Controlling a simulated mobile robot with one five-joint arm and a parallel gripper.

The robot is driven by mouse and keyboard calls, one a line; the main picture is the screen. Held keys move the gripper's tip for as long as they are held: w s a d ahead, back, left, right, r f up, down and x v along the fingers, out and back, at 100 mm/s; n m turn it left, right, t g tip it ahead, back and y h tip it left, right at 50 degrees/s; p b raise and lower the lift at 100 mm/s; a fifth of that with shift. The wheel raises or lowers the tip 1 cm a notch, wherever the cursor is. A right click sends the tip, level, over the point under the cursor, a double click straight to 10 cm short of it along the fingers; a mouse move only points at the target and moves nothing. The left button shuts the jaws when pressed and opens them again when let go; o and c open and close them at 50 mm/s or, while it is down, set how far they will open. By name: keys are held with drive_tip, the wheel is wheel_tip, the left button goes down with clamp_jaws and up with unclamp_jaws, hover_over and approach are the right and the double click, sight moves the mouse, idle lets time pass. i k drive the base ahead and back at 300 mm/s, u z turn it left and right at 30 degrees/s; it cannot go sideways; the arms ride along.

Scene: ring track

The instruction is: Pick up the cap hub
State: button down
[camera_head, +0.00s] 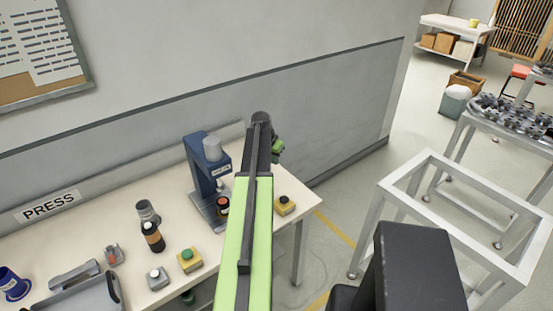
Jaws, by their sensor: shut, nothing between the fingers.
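I cannot tell for sure which thing is the cap hub. Candidates on the white bench (75,237) at the left are a grey ribbed cylinder (147,210) and a small grey piece with a reddish part (114,254). A dark bottle with an orange band (153,237) stands just in front of the cylinder. My gripper (278,150) shows only in part at the far end of my green arm, beyond the bench's right end, apart from these things. It is shut and empty; the arm hides some of it.
A blue press (202,175) stands at the bench's back right, with a dark, orange-marked piece (223,205) beside it. Yellow button boxes (189,260) (285,206) sit on the bench. A grey tray (85,296) lies front left. A white frame table (470,205) stands right; floor shows between.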

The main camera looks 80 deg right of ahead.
sight(223, 210)
drive_tip(key=k, duration=1)
